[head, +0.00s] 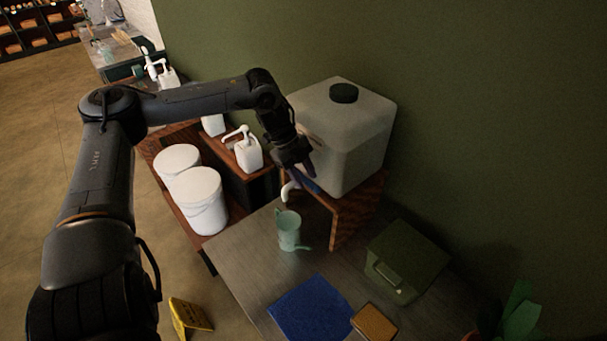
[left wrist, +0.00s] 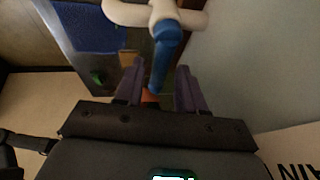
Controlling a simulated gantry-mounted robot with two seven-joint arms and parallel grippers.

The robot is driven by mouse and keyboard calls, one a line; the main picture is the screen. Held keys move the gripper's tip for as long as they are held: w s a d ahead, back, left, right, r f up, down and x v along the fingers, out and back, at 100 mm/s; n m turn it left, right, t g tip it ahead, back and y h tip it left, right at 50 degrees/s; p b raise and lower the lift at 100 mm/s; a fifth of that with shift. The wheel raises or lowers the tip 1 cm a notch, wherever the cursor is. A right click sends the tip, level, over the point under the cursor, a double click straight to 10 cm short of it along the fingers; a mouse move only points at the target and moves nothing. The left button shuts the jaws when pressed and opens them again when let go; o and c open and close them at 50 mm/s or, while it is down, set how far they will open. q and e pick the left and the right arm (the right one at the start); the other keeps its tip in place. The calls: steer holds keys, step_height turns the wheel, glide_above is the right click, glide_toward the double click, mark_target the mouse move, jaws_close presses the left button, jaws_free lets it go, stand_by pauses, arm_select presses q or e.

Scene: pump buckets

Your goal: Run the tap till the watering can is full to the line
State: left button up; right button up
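The pale green watering can (head: 289,232) stands upright on the grey table, below the white tap spout (head: 287,191). The tap comes from the large whitish water tank (head: 350,135), which sits on a wooden stand. My left gripper (head: 306,172) is at the tap. In the left wrist view, the blue tap lever (left wrist: 163,60) lies between the parted purple fingers of my left gripper (left wrist: 160,92), with a gap on each side. The cream tap body (left wrist: 160,14) is beyond it. The can's fill line and water level cannot be made out, and I see no clear stream. My right gripper is not in view.
A blue mat (head: 310,308), a brown sponge-like block (head: 373,322) and a dark green box (head: 407,260) lie on the table in front. White buckets (head: 201,203) and a white pump bottle (head: 248,153) stand to the left. A yellow floor sign (head: 190,316) is below.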

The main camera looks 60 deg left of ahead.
arm_select(q)
steer(key=shift+f, duration=0.1)
jaws_close()
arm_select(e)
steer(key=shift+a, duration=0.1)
